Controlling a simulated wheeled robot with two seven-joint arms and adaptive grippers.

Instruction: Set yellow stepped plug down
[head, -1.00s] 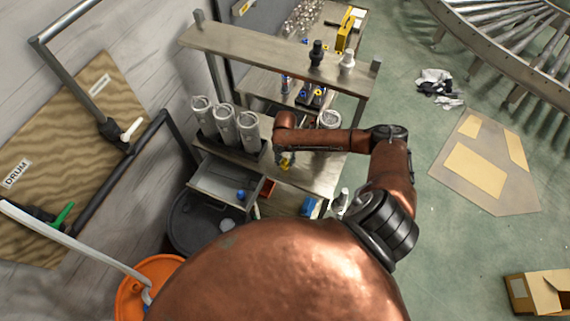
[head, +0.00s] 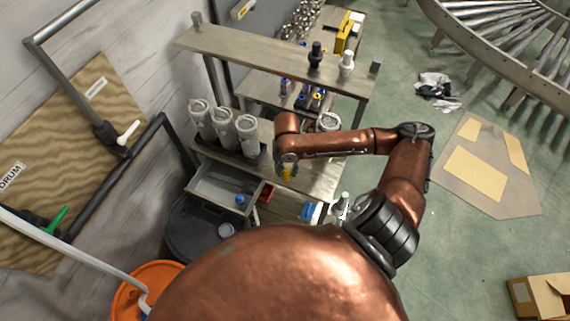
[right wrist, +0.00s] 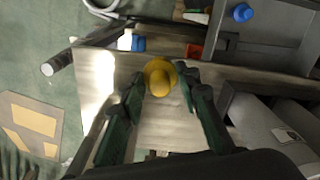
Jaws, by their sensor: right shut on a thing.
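The yellow stepped plug (right wrist: 160,73) is between the fingers of my right gripper (right wrist: 158,88) in the right wrist view, its round stepped end toward the camera. In the head view the plug (head: 287,174) is a small yellow patch below my right wrist, over the workbench top (head: 318,174). The gripper is shut on it. The bench top also shows behind the plug in the right wrist view (right wrist: 172,128). I cannot tell whether the plug touches the bench. My left gripper is not in view.
Grey canisters (head: 222,125) stand in a dark rack left of the gripper. An open drawer (head: 217,192) holds a blue piece (head: 240,199). An orange-red bin (head: 267,192) and a blue item (head: 311,211) lie near the bench's front. A raised shelf (head: 270,55) runs behind.

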